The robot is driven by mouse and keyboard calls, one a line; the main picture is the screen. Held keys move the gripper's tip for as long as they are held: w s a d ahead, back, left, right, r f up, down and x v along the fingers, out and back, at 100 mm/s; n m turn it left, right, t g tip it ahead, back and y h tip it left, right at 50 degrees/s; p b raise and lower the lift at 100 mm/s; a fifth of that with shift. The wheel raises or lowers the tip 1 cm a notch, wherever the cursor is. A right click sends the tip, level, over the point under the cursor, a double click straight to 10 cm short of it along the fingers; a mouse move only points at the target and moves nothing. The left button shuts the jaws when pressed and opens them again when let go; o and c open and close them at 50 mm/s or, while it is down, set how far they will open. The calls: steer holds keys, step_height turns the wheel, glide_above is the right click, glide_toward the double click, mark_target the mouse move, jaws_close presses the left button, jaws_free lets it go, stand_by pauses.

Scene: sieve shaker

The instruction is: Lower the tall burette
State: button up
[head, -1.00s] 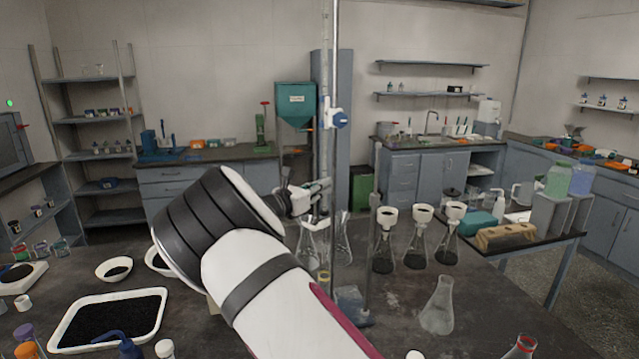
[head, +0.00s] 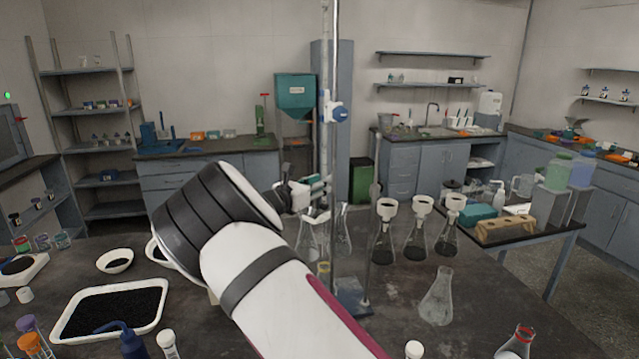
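The tall burette (head: 324,60) is a thin, clear upright tube that runs out of the top of the head view. A blue-knobbed clamp (head: 337,112) sits beside it on the upright metal rod of a stand with a blue base (head: 352,302). My gripper (head: 318,185) is at the burette's lower middle, below the clamp, with its fingers by the tube. My wrist hides part of the gripper, so I cannot tell whether the fingers touch or close on the burette. The burette's lower end is near the bench among glass flasks and is hard to make out.
Flasks with funnels (head: 420,230) stand in a row right of the stand. An empty flask (head: 437,297) stands nearer. A white tray of black grains (head: 62,328) and a white bowl (head: 115,261) are at left. Some bench right of the stand is bare.

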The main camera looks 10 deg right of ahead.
steer(key=shift+a, duration=0.1)
steer(key=s+a+r+p, duration=0.3)
steer(key=s+a+r, duration=0.3)
steer(key=a+r, duration=0.1)
steer(key=shift+s+a, duration=0.35)
steer(key=shift+a, duration=0.45)
stand_by(0.3)
